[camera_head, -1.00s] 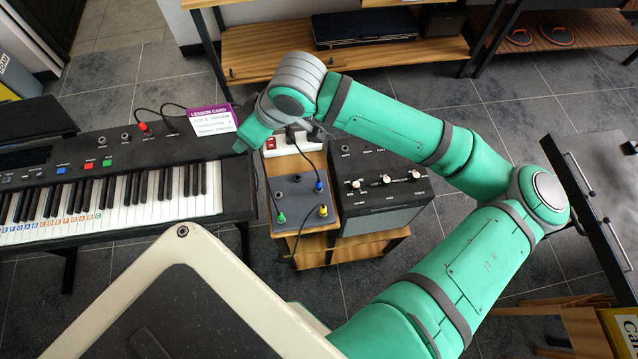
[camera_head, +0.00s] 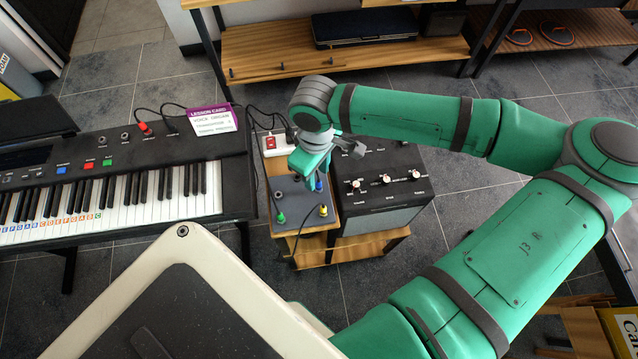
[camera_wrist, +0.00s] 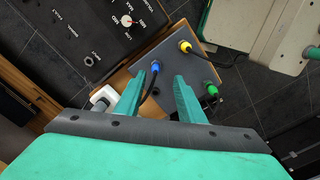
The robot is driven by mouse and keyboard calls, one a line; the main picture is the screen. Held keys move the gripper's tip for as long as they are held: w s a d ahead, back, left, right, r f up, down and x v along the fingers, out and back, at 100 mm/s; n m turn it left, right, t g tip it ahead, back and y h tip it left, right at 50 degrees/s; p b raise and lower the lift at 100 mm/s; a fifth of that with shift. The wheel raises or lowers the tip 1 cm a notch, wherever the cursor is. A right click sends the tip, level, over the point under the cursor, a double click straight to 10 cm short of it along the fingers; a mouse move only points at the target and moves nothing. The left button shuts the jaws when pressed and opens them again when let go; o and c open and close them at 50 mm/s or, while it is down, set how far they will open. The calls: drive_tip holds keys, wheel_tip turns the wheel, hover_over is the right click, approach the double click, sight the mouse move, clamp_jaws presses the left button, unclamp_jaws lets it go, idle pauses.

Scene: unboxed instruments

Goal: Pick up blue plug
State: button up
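The blue plug (camera_head: 319,185) stands in a grey panel (camera_head: 287,188) on a small wooden stand, partly hidden by my gripper in the head view. In the wrist view the blue plug (camera_wrist: 155,67) shows between the two fingertips, closer to the left one, with a black cable running from it. My gripper (camera_head: 309,177) is over the panel and points down. In the wrist view my gripper (camera_wrist: 159,77) is open, with nothing held. How high the fingertips are above the plug, I cannot tell.
A yellow plug (camera_wrist: 185,46) and a green plug (camera_wrist: 211,89) stand in the same panel. A black amplifier with knobs (camera_head: 385,178) is to the right. A power strip (camera_head: 275,145) lies behind, and a keyboard (camera_head: 130,185) with a lesson card (camera_head: 211,119) is at left.

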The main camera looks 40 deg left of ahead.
sight(319, 181)
drive_tip(key=shift+w+f, duration=0.2)
drive_tip(key=shift+f, duration=1.15)
drive_tip(key=shift+w+f, duration=0.2)
drive_tip(key=shift+f, duration=1.1)
clamp_jaws()
